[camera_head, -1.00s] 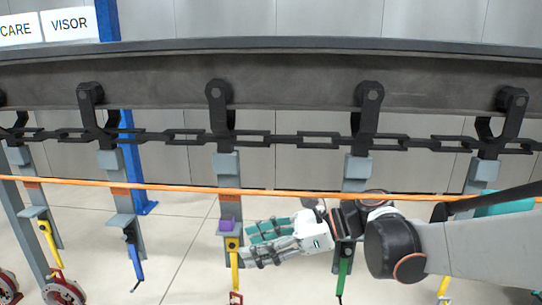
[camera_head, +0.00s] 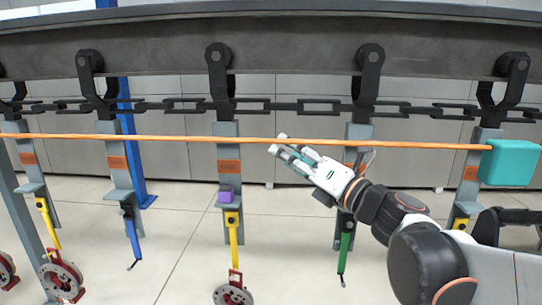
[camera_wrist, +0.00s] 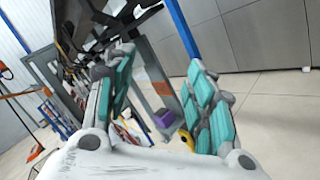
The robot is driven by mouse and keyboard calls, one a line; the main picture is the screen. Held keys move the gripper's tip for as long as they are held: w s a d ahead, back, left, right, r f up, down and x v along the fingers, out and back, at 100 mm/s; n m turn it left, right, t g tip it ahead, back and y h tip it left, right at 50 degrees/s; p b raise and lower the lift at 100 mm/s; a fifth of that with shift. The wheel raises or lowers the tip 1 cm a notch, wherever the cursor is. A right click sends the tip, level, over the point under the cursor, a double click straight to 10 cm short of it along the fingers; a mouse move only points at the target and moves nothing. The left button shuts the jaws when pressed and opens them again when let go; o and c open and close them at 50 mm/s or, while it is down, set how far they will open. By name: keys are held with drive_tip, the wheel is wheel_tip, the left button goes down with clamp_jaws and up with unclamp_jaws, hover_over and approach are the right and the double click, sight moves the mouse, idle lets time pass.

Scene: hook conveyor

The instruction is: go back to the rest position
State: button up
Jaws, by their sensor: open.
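My gripper (camera_head: 279,145) is in the head view right of centre, just below the orange cord. Its fingers point up and left, between two hanging carriers. In the wrist view its teal-padded fingers (camera_wrist: 160,98) stand apart with nothing between them. A purple block (camera_head: 229,196) sits on the ledge of the middle carrier (camera_head: 229,150), below and left of my gripper and apart from it. The purple block also shows in the wrist view (camera_wrist: 164,118), beyond the fingers.
Several grey carriers hang from the black chain (camera_head: 290,104) under the dark rail (camera_head: 300,49), with yellow, blue and green tools. The orange cord (camera_head: 180,138) crosses in front of them. A teal box (camera_head: 509,162) is at the right. Open floor (camera_head: 180,250) lies below.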

drive_tip(key=s+d+f+m+t+h+b, duration=0.15)
drive_tip(key=d+f+m+h+b, duration=0.25)
drive_tip(key=d+f+m+h, duration=0.6)
drive_tip(key=s+d+f+m+h+b, duration=0.2)
drive_tip(key=d+f+m+h+b, duration=0.35)
drive_tip(key=m, duration=0.75)
drive_tip(key=s+f+m+g+y+b, duration=0.1)
drive_tip(key=s+f+m+g, duration=0.3)
drive_tip(key=f, duration=0.8)
drive_tip(key=s+f+m+g+y+b, duration=0.1)
drive_tip(key=s+f+m+g+b, duration=0.3)
drive_tip(key=s+f+m, duration=0.4)
drive_tip(key=s+f+g, duration=0.1)
drive_tip(key=s+f, duration=0.3)
drive_tip(key=s, duration=0.1)
drive_tip(key=shift+d+m, duration=0.25)
drive_tip(key=shift+m, duration=0.05)
drive_tip(key=shift+y, duration=0.25)
